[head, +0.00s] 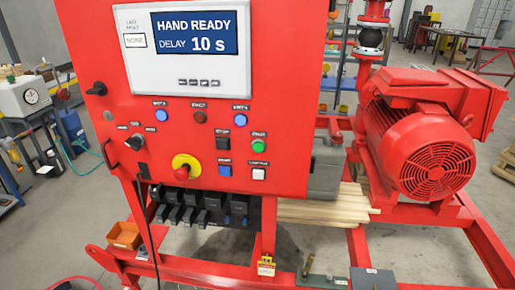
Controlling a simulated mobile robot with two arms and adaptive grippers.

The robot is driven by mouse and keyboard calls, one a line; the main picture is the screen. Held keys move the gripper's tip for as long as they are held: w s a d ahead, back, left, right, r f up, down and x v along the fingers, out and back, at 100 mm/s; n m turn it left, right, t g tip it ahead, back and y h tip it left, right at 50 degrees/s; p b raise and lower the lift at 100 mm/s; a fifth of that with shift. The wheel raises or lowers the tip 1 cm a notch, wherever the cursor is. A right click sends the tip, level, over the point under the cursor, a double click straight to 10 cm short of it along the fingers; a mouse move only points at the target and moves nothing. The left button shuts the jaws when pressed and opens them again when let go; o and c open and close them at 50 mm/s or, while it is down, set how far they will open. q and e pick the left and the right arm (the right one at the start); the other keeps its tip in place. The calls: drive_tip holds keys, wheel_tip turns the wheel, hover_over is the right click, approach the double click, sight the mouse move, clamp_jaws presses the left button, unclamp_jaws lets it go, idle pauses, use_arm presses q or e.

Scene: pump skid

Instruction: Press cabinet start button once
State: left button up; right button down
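The red control cabinet (90,40) fills the left and middle of the head view. Its display (195,32) reads HAND READY, DELAY 10 s. A green push button (258,145) sits at the lower right of the panel, its small label hard to read. A black button (222,143) is left of it, a white button (258,173) below it, and a blue button (224,170) below the black one. A red mushroom button (183,172) on a yellow ring is at lower left. Neither gripper is in view.
Blue, red and blue round lamps (200,117) form a row above the buttons. A black selector (135,142) and a black handle (97,89) stick out at left. A red motor (420,140) stands at right. Red frame rails (220,272) run low in front.

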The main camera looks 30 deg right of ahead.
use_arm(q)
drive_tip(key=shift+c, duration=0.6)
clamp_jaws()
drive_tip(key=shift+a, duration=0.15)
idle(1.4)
